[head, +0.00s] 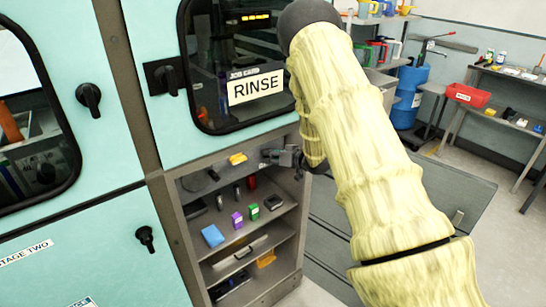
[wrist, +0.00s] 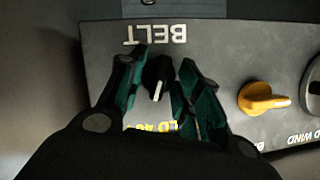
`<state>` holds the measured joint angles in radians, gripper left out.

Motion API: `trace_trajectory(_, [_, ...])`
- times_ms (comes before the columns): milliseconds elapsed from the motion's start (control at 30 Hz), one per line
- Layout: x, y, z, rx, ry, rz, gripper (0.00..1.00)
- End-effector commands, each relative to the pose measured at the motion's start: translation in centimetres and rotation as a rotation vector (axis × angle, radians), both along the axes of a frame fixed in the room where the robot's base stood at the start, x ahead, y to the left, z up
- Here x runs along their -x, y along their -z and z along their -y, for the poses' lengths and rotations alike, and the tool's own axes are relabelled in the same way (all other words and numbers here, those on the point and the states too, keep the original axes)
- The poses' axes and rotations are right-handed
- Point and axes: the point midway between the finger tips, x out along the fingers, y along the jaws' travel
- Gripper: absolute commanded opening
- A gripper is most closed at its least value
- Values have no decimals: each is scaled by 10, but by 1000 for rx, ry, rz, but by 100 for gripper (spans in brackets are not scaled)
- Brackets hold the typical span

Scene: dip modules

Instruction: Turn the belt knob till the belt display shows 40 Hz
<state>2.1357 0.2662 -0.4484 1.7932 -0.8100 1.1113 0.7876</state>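The belt knob (wrist: 157,76) is a small black knob with a pale pointer line, on a dark panel under an upside-down BELT label (wrist: 155,34) in the wrist view. My gripper (wrist: 160,82) has its two teal-padded fingers either side of the knob. The fingers look open; small gaps seem to show, and contact is unclear. Yellow lettering with "40" (wrist: 148,127) shows partly behind the fingers. In the head view my gripper (head: 284,157) reaches into the open lower cabinet, and the belt knob is not clear there. No readable belt display shows.
An orange knob (wrist: 263,98) sits beside the belt knob, with a grey dial (wrist: 313,88) at the panel's edge. Shelves below hold a blue block (head: 212,236), a purple box (head: 237,220) and a green box (head: 254,212). A RINSE card (head: 256,87) hangs on the window above.

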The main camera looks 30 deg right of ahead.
Motion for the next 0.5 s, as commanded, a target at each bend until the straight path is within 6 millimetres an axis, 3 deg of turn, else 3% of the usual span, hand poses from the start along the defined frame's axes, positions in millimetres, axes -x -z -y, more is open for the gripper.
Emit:
trace_trajectory(267, [0, 1, 0, 0, 1, 0, 32])
trace_trajectory(433, [0, 1, 0, 0, 1, 0, 1])
trace_trajectory(500, [0, 1, 1, 0, 1, 0, 0])
